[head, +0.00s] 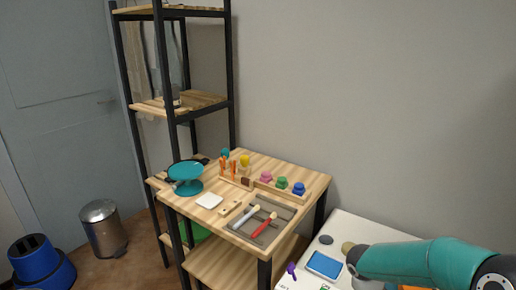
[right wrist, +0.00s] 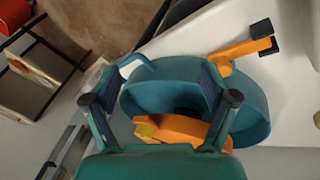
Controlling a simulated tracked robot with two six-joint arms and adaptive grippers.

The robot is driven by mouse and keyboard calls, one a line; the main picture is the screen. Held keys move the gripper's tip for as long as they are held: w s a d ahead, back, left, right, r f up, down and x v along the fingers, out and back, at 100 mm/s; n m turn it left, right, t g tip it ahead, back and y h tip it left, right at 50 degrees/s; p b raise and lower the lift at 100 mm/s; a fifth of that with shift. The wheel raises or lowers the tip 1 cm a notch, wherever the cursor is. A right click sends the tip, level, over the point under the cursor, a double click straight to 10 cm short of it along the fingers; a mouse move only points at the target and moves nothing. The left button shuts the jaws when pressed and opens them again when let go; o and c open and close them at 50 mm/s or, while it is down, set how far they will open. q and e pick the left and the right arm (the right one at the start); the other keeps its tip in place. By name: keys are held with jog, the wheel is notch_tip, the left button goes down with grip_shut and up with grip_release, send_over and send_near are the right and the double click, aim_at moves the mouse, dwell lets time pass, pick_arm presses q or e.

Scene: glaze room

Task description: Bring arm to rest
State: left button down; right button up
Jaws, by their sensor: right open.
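My right arm, teal with a dark joint, enters the head view at the lower right over a white table (head: 345,235); its gripper is not clearly seen there. In the right wrist view my right gripper (right wrist: 160,88) is open, its two fingers spread apart with nothing clearly held between them. Beyond the fingers is a teal, rounded container-like thing (right wrist: 258,125) with orange parts (right wrist: 180,130) inside or across it. I cannot tell whether the fingers touch it. My left gripper is not in view.
A wooden table (head: 285,167) holds a teal turntable (head: 186,172), a white tile (head: 209,201), a grey tray (head: 240,230) with tools, and several coloured pots. On the white table lie a blue-screened device (head: 324,265) and a purple item (head: 291,269). A shelf rack stands behind, a metal bin (head: 102,230) left.

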jog(key=s+a+f+n+y, duration=0.7)
jog(key=s+a+f+n, duration=0.1)
jog(key=s+a+f, duration=1)
jog(key=w+a+n+t, duration=0.1)
jog(key=w+n+t, duration=0.2)
jog(key=w+n, duration=0.2)
jog(key=shift+w+a+t+p, duration=0.3)
jog(key=shift+w+p, duration=0.1)
jog(key=shift+w, duration=0.15)
